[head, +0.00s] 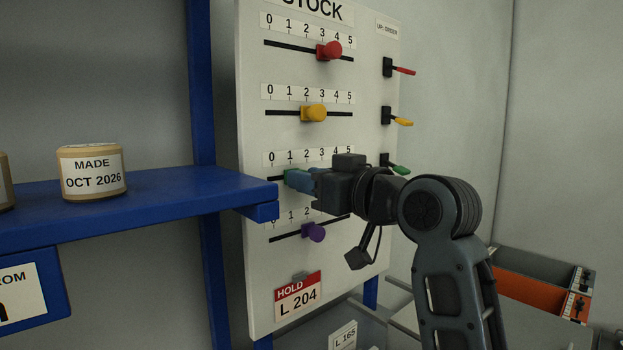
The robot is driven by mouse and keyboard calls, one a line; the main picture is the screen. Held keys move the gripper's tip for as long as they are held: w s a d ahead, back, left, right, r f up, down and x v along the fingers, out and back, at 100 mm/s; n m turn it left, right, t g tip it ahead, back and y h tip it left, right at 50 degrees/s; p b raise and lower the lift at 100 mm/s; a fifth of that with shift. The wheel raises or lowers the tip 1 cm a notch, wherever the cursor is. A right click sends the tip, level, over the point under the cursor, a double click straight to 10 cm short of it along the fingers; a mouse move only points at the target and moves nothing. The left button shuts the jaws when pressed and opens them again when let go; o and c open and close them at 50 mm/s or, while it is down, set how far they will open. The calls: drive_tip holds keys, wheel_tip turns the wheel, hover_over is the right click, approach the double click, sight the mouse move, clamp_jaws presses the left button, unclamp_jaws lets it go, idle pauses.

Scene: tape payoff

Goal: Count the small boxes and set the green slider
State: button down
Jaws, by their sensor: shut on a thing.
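The green slider (291,176) is in the third row of the white STOCK board (350,85), under about the 1 of its 0 to 5 scale. My gripper (301,180) is shut on the green slider, reaching in from the right. It and the arm hide the right part of that slot and part of the row below. I see no small boxes that I can make out in this view.
The red slider (329,51) is near 3, the yellow slider (314,113) near 2. The purple slider (313,232) is below. Small red, yellow and green levers line the board's right edge. A blue shelf (165,198) with a tape roll (91,172) juts close to my gripper's left.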

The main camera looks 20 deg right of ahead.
drive_tip(key=c, duration=0.8)
unclamp_jaws()
drive_tip(key=shift+b+v, duration=0.8)
drive_tip(key=shift+v, duration=3.05)
